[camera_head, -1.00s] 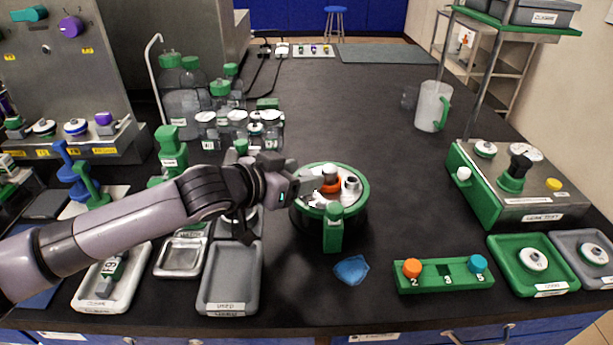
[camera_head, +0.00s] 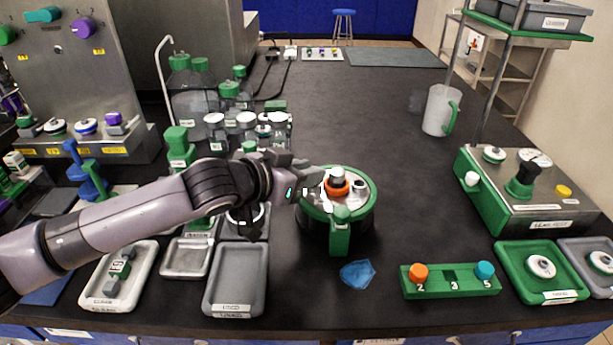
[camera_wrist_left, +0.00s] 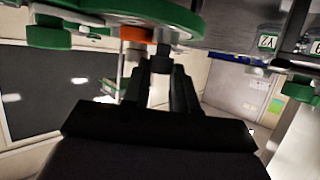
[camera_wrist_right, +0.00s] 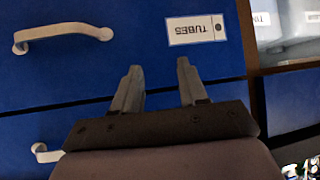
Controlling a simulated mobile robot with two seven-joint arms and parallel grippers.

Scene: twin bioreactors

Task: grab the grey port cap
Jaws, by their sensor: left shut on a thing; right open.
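The bioreactor vessel (camera_head: 338,238) stands mid-bench with a green-rimmed metal lid. On the lid are an orange ring (camera_head: 336,188) around a pale upright fitting (camera_head: 338,174) and another small port (camera_head: 358,186). My left gripper (camera_head: 314,177) reaches over the lid's left part, just left of the orange ring. In the left wrist view its fingertips (camera_wrist_left: 163,66) are shut on a small grey piece (camera_wrist_left: 163,50), which looks like the grey port cap, beside the orange ring (camera_wrist_left: 136,34). The fingers mostly hide it in the head view. My right gripper (camera_wrist_right: 158,82) is open and empty before blue drawers.
A blue cloth (camera_head: 357,272) and a green block (camera_head: 450,281) with orange and blue caps lie in front. Grey trays (camera_head: 235,280) and bottles (camera_head: 230,97) crowd the left. The leak test box (camera_head: 525,195) stands right.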

